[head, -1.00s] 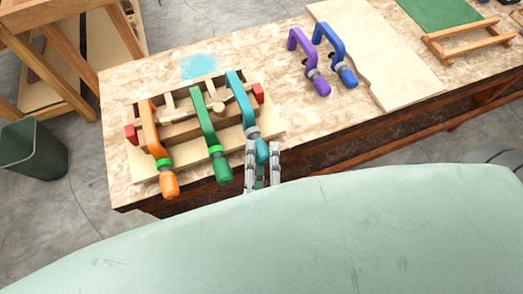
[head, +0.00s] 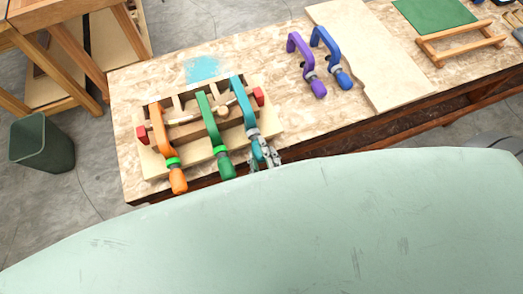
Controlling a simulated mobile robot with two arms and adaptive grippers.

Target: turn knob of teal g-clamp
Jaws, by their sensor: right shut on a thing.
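The teal g-clamp (head: 240,100) is the rightmost of three clamps on the wooden lamination form (head: 202,160). Its knob (head: 257,148) points toward me over the table's front edge. My right gripper (head: 263,155) is at that knob, its fingers shut on it and partly hiding it. Only the gripper's front part shows above my own pale green body, which covers the lower picture. My left gripper is not in view.
A green clamp (head: 209,120) stands close left of the teal one, and an orange clamp (head: 158,135) further left. A purple clamp (head: 302,55) and a blue clamp (head: 330,50) lie at the back right. Bare table (head: 300,125) is right of the form.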

